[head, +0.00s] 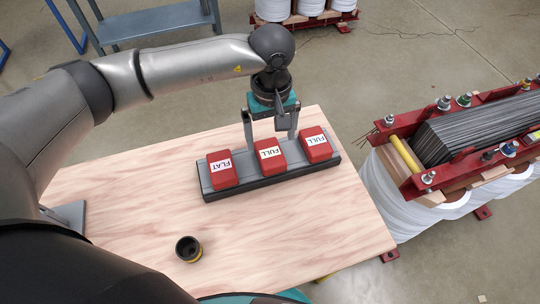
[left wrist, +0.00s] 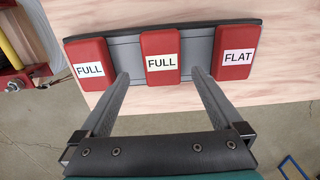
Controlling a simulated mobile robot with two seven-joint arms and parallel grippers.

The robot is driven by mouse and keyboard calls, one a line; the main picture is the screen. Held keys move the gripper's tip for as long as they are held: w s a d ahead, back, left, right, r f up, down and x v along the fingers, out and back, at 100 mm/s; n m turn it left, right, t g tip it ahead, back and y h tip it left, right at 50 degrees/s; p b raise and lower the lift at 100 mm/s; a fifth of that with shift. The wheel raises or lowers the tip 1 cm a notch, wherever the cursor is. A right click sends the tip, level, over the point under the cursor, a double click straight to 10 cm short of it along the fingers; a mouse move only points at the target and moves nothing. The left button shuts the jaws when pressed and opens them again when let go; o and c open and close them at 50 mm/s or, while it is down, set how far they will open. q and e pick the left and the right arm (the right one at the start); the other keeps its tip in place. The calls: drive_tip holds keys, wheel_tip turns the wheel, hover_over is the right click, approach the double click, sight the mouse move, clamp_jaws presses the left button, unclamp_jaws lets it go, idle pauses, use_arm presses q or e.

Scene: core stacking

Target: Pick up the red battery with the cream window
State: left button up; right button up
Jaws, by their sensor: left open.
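Three red batteries stand in a row on a grey rack (head: 330,160). The middle battery (head: 269,155) reads FULL, and its label looks slightly creamier than the others. It also shows in the left wrist view (left wrist: 160,40). The left battery (head: 221,170) reads FLAT and the right one (head: 315,145) reads FULL, both on white labels. My left gripper (head: 270,132) is open and empty at the far side of the rack. In the left wrist view its fingertips (left wrist: 160,77) are on either side of the middle battery. Contact cannot be told. My right gripper is not in view.
The rack sits on a wooden table (head: 320,215). A small dark cup (head: 188,249) stands near the table's front. Red-framed equipment (head: 408,190) with white cylinders is to the right of the table. The table's right front is clear.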

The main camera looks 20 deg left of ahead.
sight(270, 152)
use_arm(q)
drive_tip(key=f, duration=0.4)
drive_tip(key=f+b, duration=0.1)
drive_tip(key=f, duration=0.1)
drive_tip(key=shift+s+a, duration=0.1)
drive_tip(key=shift+s, duration=0.15)
drive_tip(key=shift+f, duration=0.15)
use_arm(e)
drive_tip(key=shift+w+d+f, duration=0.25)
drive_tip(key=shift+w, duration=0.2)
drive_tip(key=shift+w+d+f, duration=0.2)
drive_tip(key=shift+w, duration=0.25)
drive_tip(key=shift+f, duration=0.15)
use_arm(q)
drive_tip(key=shift+f, duration=0.1)
drive_tip(key=c, duration=0.6)
drive_tip(key=shift+w, duration=0.1)
clamp_jaws()
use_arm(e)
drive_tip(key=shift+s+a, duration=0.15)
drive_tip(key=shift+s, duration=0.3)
